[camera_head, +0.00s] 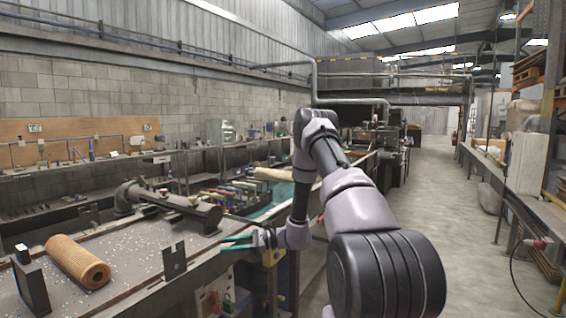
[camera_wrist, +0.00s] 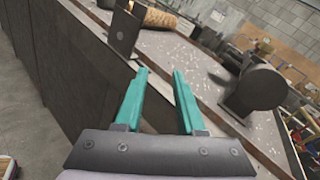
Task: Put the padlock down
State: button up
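My gripper (camera_head: 238,241) is over the front edge of the workbench (camera_head: 135,240), with its teal fingers pointing left in the head view. In the wrist view the two teal fingers of my gripper (camera_wrist: 158,75) stand apart with nothing visible between them. I cannot make out a padlock in either view. Whether one is hidden or too small to tell, I cannot say.
A notched dark plate (camera_head: 174,262) stands upright at the bench edge, ahead of my fingers in the wrist view (camera_wrist: 124,32). A tan mesh tube (camera_head: 78,262) lies farther left.

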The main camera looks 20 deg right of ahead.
jog(key=s+a+r+n+g+h, duration=0.1)
jog(key=s+r+n+g+h, duration=0.25)
jog(key=s+r, duration=0.45)
jog(key=s+a+r+n+g+h, duration=0.2)
jog(key=s+r+n, duration=0.3)
jog(key=r, duration=0.8)
jog(key=s+d+r+n+t+h, duration=0.2)
jog(key=s+r, duration=0.4)
jog(key=s, duration=0.3)
jog(key=s+d+r+n+t+h, duration=0.3)
jog(key=s+d+r+t+h, duration=0.2)
jog(key=s, duration=0.5)
notch_tip(320, 180, up, 2)
jog(key=shift+d+r+h, duration=0.25)
jog(key=shift+d+h, duration=0.5)
jog(key=shift+d, duration=0.1)
jog(key=shift+c, duration=0.7)
jog(key=shift+d, duration=0.1)
